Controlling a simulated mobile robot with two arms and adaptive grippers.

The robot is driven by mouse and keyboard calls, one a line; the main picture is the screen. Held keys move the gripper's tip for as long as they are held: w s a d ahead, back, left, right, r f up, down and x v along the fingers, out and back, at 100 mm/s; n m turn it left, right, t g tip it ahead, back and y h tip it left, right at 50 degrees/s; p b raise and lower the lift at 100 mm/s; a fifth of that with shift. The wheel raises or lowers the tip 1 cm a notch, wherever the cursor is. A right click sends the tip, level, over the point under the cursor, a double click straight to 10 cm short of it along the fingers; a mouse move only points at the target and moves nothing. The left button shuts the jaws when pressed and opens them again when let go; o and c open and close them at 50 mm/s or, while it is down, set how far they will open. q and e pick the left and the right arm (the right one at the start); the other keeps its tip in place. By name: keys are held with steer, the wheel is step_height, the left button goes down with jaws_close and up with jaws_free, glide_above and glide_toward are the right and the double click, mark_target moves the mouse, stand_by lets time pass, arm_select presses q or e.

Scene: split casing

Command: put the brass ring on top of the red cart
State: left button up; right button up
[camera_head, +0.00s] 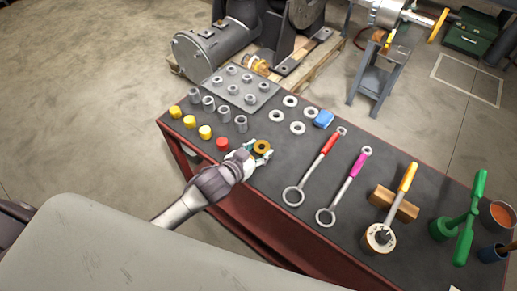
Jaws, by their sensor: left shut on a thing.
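The red cart (264,186) has a dark top and red sides and stands across the middle and right of the head view. My left gripper (257,149) reaches in from the lower left over its near edge. It is shut on the brass ring (262,146), a small golden ring with a dark hole. The ring is over the dark top; I cannot tell whether it touches the surface. The fingers hide part of its near side. My right gripper is not in view.
A red cap (222,144) and several yellow caps (205,132) stand left of the gripper. A plate of nuts (240,88) is behind. Bare top lies just right of the gripper.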

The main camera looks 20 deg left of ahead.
arm_select(q)
steer(key=shift+f, duration=0.25)
steer(key=o, duration=1.3)
steer(key=shift+f, duration=0.1)
steer(key=shift+r, duration=0.45)
steer(key=shift+s+a+r, duration=0.1)
steer(key=shift+s+r, duration=0.15)
steer(key=shift+r, duration=0.05)
steer(key=v, duration=1.1)
steer(key=shift+s, duration=0.25)
steer(key=shift+r, duration=0.15)
